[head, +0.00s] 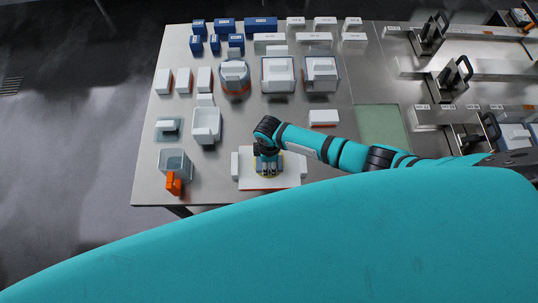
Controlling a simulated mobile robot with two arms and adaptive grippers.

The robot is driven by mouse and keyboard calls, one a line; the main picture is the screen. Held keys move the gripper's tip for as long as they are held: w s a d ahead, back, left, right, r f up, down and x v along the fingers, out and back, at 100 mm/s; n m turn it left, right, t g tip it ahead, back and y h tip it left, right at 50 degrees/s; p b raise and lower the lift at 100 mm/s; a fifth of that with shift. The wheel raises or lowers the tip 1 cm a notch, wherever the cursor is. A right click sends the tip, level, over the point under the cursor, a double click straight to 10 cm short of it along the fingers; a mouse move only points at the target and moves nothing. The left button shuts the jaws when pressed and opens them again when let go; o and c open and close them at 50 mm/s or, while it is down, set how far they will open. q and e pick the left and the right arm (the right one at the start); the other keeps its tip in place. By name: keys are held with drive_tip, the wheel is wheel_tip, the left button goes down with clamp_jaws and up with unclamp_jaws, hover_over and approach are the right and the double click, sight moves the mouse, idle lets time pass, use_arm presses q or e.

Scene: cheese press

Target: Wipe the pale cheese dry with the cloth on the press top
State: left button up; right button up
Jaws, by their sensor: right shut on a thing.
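My right gripper (268,170) reaches in from the right and points down over a white board (291,178) near the table's front edge. It is shut on a small blue thing, which looks like the cloth (279,163). A yellowish patch, perhaps the pale cheese (257,170), shows around and under it. My fingers hide most of both, so I cannot tell how far the cloth touches the cheese. My left gripper is not in view.
A clear jug with an orange handle (173,183) and a white tub (206,125) stand to the left. Lidded containers (278,75) and blue boxes (261,24) stand farther back. A green mat (381,127) and metal presses (450,78) are at the right.

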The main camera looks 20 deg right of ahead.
wheel_tip(320, 180, up, 3)
drive_tip(key=p, duration=0.2)
drive_tip(key=shift+p, duration=0.4)
drive_tip(key=shift+r, duration=0.95)
